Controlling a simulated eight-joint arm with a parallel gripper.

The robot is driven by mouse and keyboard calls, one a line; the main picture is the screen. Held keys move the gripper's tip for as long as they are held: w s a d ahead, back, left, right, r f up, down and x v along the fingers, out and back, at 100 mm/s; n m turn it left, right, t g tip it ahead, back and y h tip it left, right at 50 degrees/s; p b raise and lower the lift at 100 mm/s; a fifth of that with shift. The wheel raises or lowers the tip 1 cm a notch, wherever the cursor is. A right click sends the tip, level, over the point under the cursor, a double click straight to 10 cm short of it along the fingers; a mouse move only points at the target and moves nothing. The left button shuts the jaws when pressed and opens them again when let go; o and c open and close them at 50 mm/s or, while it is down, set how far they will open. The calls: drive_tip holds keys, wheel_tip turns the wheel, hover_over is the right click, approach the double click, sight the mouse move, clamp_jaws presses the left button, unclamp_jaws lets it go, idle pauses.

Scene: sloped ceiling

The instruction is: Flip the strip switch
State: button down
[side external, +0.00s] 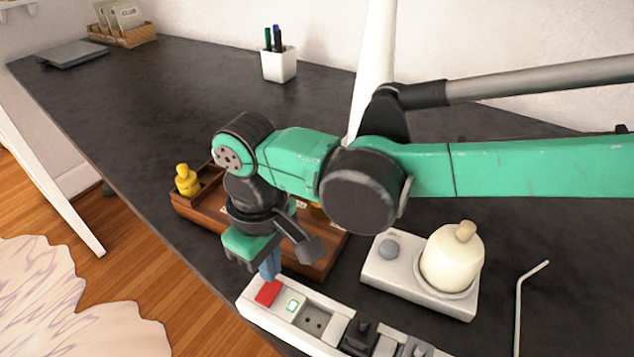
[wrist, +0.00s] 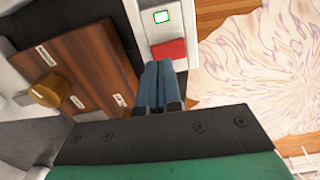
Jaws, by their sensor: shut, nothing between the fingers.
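The white power strip (side external: 330,327) lies along the front edge of the dark desk. My gripper (side external: 268,277) points down at the strip's left end, close to the switch. Its blue fingers (wrist: 158,66) are together and empty. I cannot tell whether the fingertips touch the switch.
A wooden tray (side external: 325,262) with a yellow bottle (side external: 187,180) stands behind my gripper. A white base with a cream bottle (side external: 453,258) is to the right. Black plugs (side external: 360,336) sit in the strip.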

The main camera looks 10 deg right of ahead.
drive_tip(key=shift+f, duration=1.2)
idle(0.4)
drive_tip(key=shift+r, duration=3.55)
drive_tip(key=shift+d, duration=0.1)
drive_tip(key=w+d+r+m+t+y, duration=0.1)
drive_tip(key=w+d+r+m+t, duration=0.2)
drive_tip(key=d, duration=0.8)
drive_tip(key=s+d+m+t, duration=0.2)
drive_tip(key=d+m, duration=0.1)
drive_tip(key=d, duration=0.8)
drive_tip(key=s+d+m+t+h, duration=0.1)
drive_tip(key=s+d+m+t, duration=0.1)
drive_tip(key=d, duration=0.8)
drive_tip(key=shift+s+d+f+m, duration=0.35)
drive_tip(key=shift+s+m, duration=0.15)
drive_tip(key=shift+s, duration=0.35)
